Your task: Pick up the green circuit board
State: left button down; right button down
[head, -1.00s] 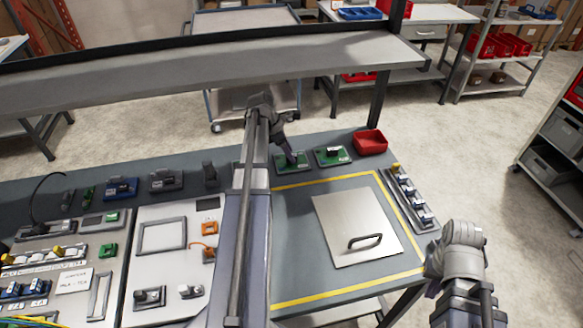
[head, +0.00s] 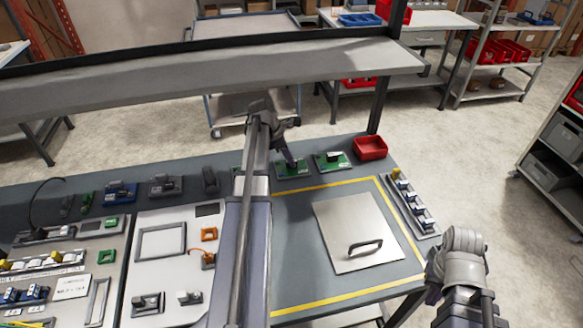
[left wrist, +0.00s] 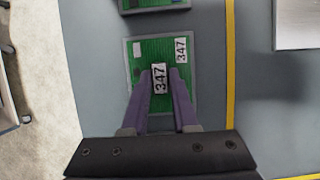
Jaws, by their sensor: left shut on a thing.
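The green circuit board (head: 296,174) sits in a grey holder near the back of the workbench. In the left wrist view, the green circuit board (left wrist: 147,51) shows a label reading 347 and a small upright block (left wrist: 160,78), also labelled 347. My left gripper (head: 290,164) reaches down onto it from above. In the left wrist view, the fingers of my left gripper (left wrist: 160,90) are shut on the block, one on each side. I cannot tell whether the board is lifted off the bench. My right gripper (head: 432,292) is at the lower right, its fingers mostly hidden.
Another green board (head: 333,164) stands just to the right, and a red bin (head: 370,147) beyond it. A metal plate with a handle (head: 350,228) lies inside a yellow outline. A row of small parts (head: 412,208) lines the right edge. A grey shelf (head: 200,61) spans above the bench.

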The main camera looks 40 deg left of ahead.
aim_at(296, 160)
dwell(0.4)
pick_arm(q)
notch_tip(296, 160, up, 4)
jog(key=p, duration=0.3)
jog(key=shift+f+p, duration=0.25)
jog(key=shift+p, duration=0.05)
jog(key=shift+d+r, duration=0.2)
jog(key=shift+d, duration=0.1)
jog(key=d, duration=0.5)
jog(key=w+d, duration=0.1)
jog(key=d, duration=0.5)
jog(key=w+d, duration=0.1)
jog(key=d, duration=0.5)
jog(key=shift+d+f, duration=0.15)
jog(key=shift+f, duration=0.05)
jog(key=shift+r+p, duration=1)
jog(key=shift+r, duration=0.05)
notch_tip(296, 160, up, 3)
jog(key=p, duration=0.3)
